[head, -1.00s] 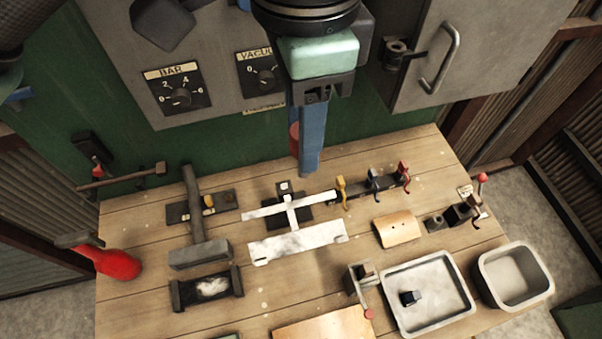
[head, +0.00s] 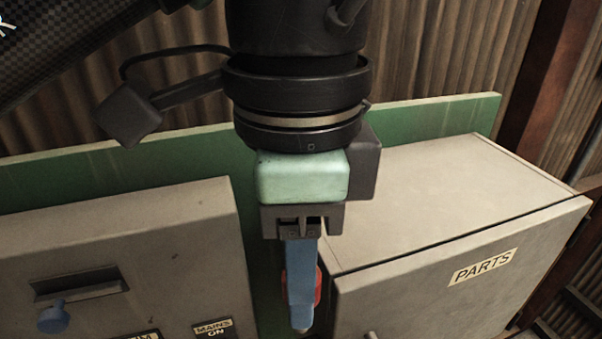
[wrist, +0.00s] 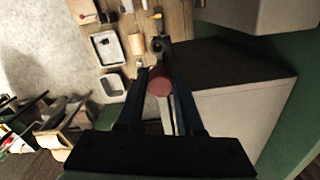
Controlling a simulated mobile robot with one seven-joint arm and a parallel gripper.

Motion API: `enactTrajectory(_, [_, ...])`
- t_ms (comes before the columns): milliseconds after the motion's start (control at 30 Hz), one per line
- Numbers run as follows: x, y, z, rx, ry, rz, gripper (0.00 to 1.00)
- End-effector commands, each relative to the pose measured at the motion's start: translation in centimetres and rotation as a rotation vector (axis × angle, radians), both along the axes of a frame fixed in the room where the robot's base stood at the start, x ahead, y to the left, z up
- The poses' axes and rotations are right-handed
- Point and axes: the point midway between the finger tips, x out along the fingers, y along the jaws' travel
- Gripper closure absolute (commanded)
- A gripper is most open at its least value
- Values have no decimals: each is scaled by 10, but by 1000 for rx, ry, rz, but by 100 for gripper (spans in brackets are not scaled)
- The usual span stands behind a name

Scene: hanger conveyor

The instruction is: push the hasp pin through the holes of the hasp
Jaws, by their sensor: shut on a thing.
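My gripper (head: 301,322) points down in the head view, beside the left edge of the PARTS cabinet (head: 450,275). Its blue fingers are closed on a red-ended piece, likely the hasp pin (head: 318,286), mostly hidden behind a finger there. In the wrist view, the pin's round red end (wrist: 158,82) shows between the fingers of my gripper (wrist: 160,75). A dark grey fitting, perhaps the hasp (wrist: 158,46), lies just beyond it in that view. I cannot make out its holes or whether the pin touches it.
A grey control box (head: 140,255) with a blue knob (head: 53,316) stands at the left, before a green panel (head: 440,122). In the wrist view, the wooden bench (wrist: 118,18) with a light tray (wrist: 106,46) lies below.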

Motion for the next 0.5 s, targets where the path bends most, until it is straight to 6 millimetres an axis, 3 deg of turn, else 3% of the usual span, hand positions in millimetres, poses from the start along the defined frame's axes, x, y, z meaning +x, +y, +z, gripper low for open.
enactTrajectory(500, [0, 0, -26, 0, -2, 2, 100])
